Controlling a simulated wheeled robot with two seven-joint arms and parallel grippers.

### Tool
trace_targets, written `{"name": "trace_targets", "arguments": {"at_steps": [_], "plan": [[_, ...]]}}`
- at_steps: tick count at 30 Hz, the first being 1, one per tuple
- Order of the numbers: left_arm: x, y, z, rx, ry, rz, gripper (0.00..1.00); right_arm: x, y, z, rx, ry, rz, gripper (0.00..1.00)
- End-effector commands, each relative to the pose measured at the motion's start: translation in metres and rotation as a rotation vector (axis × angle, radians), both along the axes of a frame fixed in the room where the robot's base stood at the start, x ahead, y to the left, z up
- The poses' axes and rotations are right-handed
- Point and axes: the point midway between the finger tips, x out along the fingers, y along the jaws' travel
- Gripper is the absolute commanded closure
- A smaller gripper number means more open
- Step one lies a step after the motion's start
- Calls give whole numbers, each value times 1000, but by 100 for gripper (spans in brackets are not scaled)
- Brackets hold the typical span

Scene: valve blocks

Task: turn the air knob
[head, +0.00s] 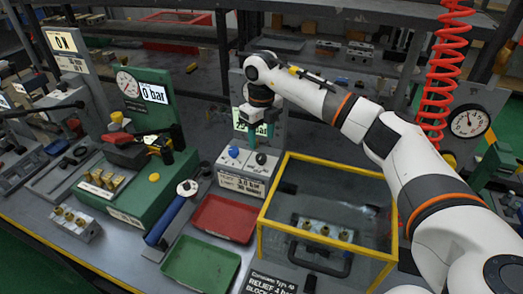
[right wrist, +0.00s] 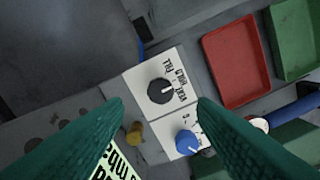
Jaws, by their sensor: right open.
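A small white control box (head: 243,180) stands mid-table with a blue knob (head: 233,152) and a black knob (head: 261,158) on top. In the right wrist view the black knob (right wrist: 161,91) has a pale pointer mark and the labels FILL, HOLD and VENT beside it. The blue knob (right wrist: 187,142) sits lower on the same panel. Which one is called the air knob is not readable. My right gripper (head: 254,138) is open, pointing down above the panel. Its teal fingers frame the black knob in the wrist view, with nothing between them. My left gripper is out of view.
A yellow-framed clear box (head: 262,236) stands right of the controls. A red tray (head: 223,219) and a green tray (head: 200,264) lie in front. A green gauge stand (head: 135,185) is at the left. A small yellow knob (right wrist: 135,133) is near the panel.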

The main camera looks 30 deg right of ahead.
Motion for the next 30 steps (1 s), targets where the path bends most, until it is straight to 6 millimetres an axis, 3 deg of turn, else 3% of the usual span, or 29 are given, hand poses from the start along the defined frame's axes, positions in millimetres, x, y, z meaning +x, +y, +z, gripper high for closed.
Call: {"name": "trace_targets", "arguments": {"at_steps": [3, 10, 30], "plan": [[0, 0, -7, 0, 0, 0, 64, 1, 0, 24, -1, -4, 1, 48], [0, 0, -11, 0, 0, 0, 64, 0, 0, 52, -1, -1, 0, 48], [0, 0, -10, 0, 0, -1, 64, 0, 0, 57, 0, 0, 1, 48]]}}
